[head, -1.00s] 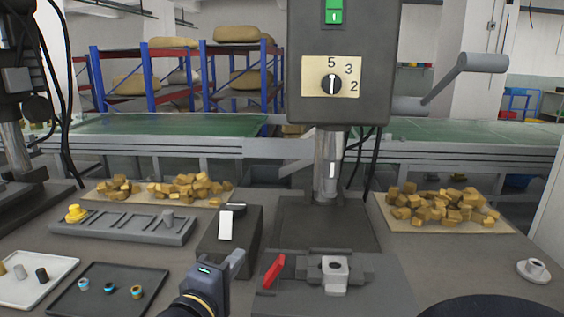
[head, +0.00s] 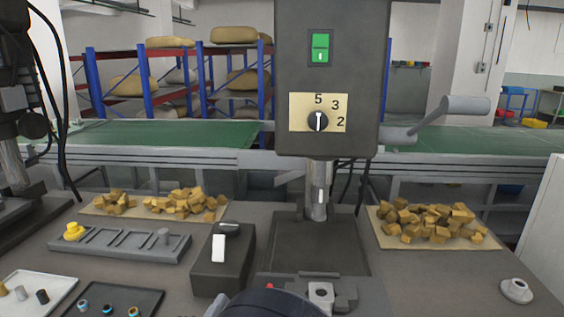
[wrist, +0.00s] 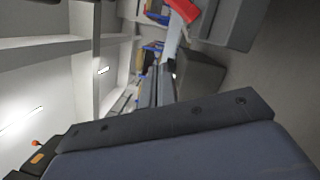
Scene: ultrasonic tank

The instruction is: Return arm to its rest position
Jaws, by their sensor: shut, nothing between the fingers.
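In the head view, a dark rounded link of my arm (head: 265,304) shows at the bottom centre, in front of the vise (head: 320,293). The fingers of my gripper are not seen in the head view. In the wrist view, I cannot make out any fingertips. A large blue-grey surface with a dark bolted edge fills the bottom of that view, and I cannot tell what it is. The wrist view is turned on its side and shows a red handle (wrist: 184,9) near the top.
The drill press (head: 332,80) stands over the bench behind the vise. A dark switch box (head: 222,262) is left of it. A grey slotted rack (head: 130,246), a white tray (head: 50,297) and a black tray (head: 150,299) lie further left.

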